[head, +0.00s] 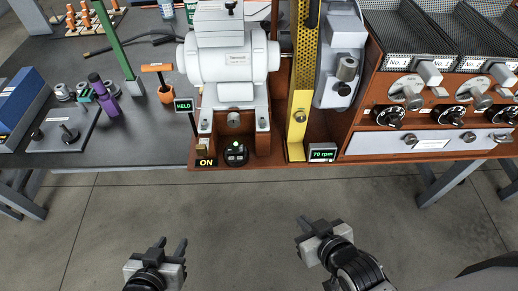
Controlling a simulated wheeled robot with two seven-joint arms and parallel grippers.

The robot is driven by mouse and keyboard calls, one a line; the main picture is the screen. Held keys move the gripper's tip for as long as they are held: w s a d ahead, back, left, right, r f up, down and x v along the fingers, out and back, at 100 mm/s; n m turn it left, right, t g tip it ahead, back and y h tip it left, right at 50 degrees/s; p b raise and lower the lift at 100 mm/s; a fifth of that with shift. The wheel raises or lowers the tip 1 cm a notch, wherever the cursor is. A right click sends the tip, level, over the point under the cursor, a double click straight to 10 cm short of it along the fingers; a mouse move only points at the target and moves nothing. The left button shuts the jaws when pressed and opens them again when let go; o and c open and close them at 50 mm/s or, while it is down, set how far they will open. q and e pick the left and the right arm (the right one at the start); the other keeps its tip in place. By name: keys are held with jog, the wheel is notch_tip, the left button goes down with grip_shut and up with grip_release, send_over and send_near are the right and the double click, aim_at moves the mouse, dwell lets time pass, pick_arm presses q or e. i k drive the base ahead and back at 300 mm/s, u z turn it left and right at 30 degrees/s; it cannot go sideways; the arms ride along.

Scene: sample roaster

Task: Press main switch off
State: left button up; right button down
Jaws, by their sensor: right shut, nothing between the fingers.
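The sample roaster (232,62) is a pale grey machine on a brown base at the table's front edge. A small sign (206,162) at its front left corner reads ON in yellow. Just above the sign is a small tan switch-like block (201,146). A black round knob (236,154) with green marks is to the right of the sign. Which of these is the main switch is not labelled legibly. My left gripper (171,243) is open and empty, below the table edge in the picture. My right gripper (302,230) is shut and empty, also apart from the machine.
A 70 rpm display (322,153) and a yellow upright (303,80) stand right of the knob. A HELD sign (183,105) is on the left. A sample bank with several knobs (388,117) fills the right. Open floor (240,210) lies before the table.

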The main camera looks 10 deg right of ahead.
aim_at(233, 151)
jog(key=z, duration=1.6)
jog(key=k, duration=1.2)
jog(key=u, duration=1.3)
jog(key=i, duration=1)
